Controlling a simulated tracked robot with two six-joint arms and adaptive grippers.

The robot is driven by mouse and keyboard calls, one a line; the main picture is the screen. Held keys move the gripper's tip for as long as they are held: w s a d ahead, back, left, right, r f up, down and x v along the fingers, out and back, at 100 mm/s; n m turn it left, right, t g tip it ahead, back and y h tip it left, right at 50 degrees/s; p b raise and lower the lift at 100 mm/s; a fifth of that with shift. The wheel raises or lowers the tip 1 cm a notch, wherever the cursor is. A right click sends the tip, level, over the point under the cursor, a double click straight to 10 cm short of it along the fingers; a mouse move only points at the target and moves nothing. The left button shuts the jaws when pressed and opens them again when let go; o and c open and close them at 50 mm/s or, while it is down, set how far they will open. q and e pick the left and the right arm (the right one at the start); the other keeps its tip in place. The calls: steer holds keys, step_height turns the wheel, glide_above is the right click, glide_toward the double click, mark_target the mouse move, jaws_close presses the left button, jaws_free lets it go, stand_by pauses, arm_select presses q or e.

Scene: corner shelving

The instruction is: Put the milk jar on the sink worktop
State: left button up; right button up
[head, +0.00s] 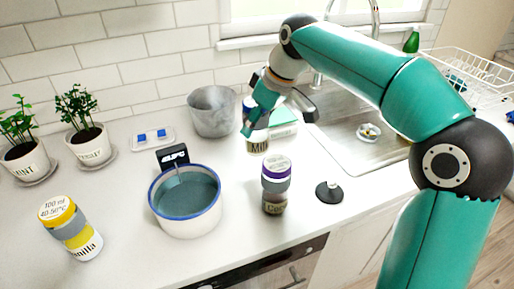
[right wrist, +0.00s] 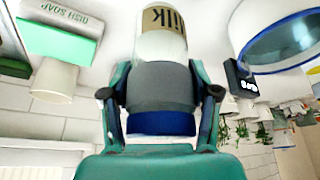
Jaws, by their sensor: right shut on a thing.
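In the right wrist view the milk jar (right wrist: 162,82) appears inverted, with a blue lid towards my palm. My right gripper (head: 256,112) is shut on the jar around its grey band and lid, reaching from above. The jar looks upright; I cannot tell whether its base touches the surface. The white worktop (head: 130,265) runs along the wall to the steel sink (head: 350,148) at the right. My left gripper is not in view.
A purple-lidded jar (head: 276,185) and a black round piece (head: 328,192) stand nearby in front. A blue-rimmed pot (head: 185,222), grey bucket (head: 212,112), yellow-lidded vanilla jar (head: 70,228) and two potted plants stand left. A dish soap box (right wrist: 62,35) is beside the milk jar.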

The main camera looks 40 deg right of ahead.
mark_target(267, 124)
step_height(267, 124, down, 6)
steer(key=shift+b, duration=0.45)
steer(key=o, duration=1.5)
steer(key=shift+o, duration=0.2)
steer(key=p+v, duration=0.1)
steer(key=v, duration=1)
steer(key=shift+r+p, duration=0.15)
steer(key=shift+p, duration=0.25)
steer(key=shift+s+r, duration=0.25)
steer(key=shift+r, duration=0.1)
